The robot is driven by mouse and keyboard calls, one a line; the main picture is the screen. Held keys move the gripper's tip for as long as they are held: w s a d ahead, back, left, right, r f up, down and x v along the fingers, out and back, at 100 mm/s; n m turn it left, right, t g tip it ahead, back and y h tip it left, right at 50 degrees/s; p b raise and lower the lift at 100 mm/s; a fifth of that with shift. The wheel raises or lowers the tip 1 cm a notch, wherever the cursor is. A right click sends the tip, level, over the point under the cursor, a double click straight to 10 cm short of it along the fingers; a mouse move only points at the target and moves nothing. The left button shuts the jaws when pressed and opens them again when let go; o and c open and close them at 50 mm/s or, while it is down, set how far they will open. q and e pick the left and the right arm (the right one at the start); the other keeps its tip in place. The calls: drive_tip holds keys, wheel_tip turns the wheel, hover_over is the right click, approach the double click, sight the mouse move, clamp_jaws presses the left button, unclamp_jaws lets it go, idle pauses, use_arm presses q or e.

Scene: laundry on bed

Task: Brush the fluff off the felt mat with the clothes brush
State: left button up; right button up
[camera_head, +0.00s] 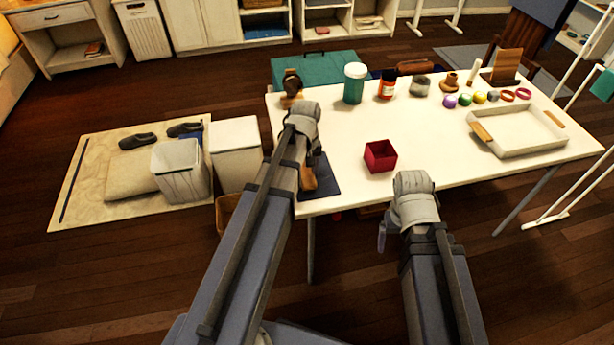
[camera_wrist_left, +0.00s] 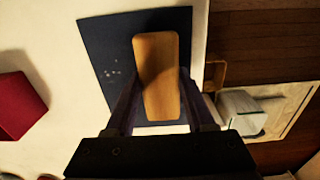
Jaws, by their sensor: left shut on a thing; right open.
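The dark felt mat (camera_head: 328,182) lies at the table's left end and fills the upper middle of the left wrist view (camera_wrist_left: 98,38). Small pale specks of fluff (camera_wrist_left: 112,72) lie on it, left of the brush. My left gripper (camera_wrist_left: 160,88) is shut on the wooden clothes brush (camera_wrist_left: 158,60), which is over the mat; it also shows beside my arm in the head view (camera_head: 308,181). I cannot tell whether its bristles touch the mat; its underside is hidden. My right gripper (camera_head: 382,238) is open and empty at the table's front edge.
A red open box (camera_head: 380,157) stands right of the mat; it also shows in the left wrist view (camera_wrist_left: 18,105). A white tray (camera_head: 545,145), a green jar (camera_head: 354,84), a red bottle (camera_head: 387,84) and several small items stand further back and right. The table's middle is clear.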

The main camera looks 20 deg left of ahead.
use_arm(q)
drive_tip(key=shift+w+a+r, duration=0.1)
drive_tip(key=shift+w+a, duration=0.35)
drive_tip(key=shift+w, duration=0.3)
drive_tip(key=shift+w+a, duration=0.4)
drive_tip(key=shift+w, duration=0.3)
drive_tip(key=shift+w+a, duration=0.45)
drive_tip(key=shift+w, duration=0.2)
drive_tip(key=shift+w+a, duration=0.45)
drive_tip(key=shift+w, duration=0.2)
drive_tip(key=shift+a, duration=0.15)
